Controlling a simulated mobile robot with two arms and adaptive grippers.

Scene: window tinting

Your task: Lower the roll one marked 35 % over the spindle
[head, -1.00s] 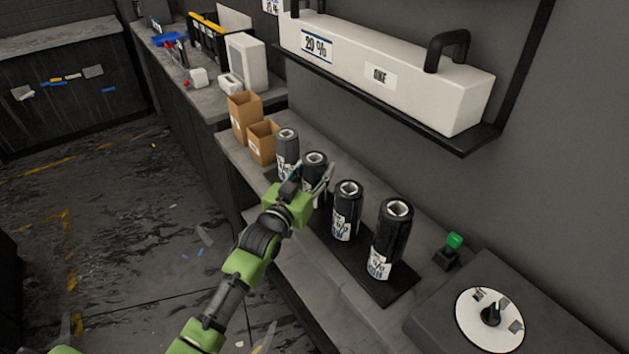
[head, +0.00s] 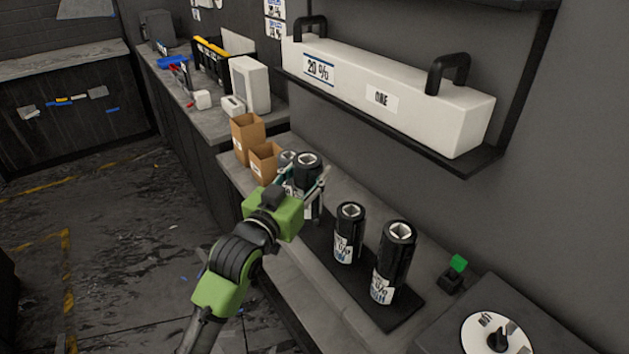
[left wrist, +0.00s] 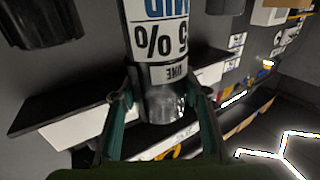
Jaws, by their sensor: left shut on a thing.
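My left gripper (head: 303,186) is shut on a black roll (head: 308,162) with a white label, which it holds upright near the far end of the row. In the left wrist view the fingers (left wrist: 158,100) close on either side of the roll (left wrist: 160,70). Its label is upside down there and shows "ONE" and "5 %", with the front of the number cut off. A white disc (head: 478,338) with a black post stands on a dark box at the lower right, partly cut off. My right gripper is out of view.
Two other rolls, a middle one (head: 349,234) and a near one (head: 394,262), stand on a black mat (head: 408,309). Another roll (head: 287,158) is partly hidden behind the held one. Cardboard boxes (head: 247,139), a green button (head: 458,263) and a white case (head: 400,92) are around.

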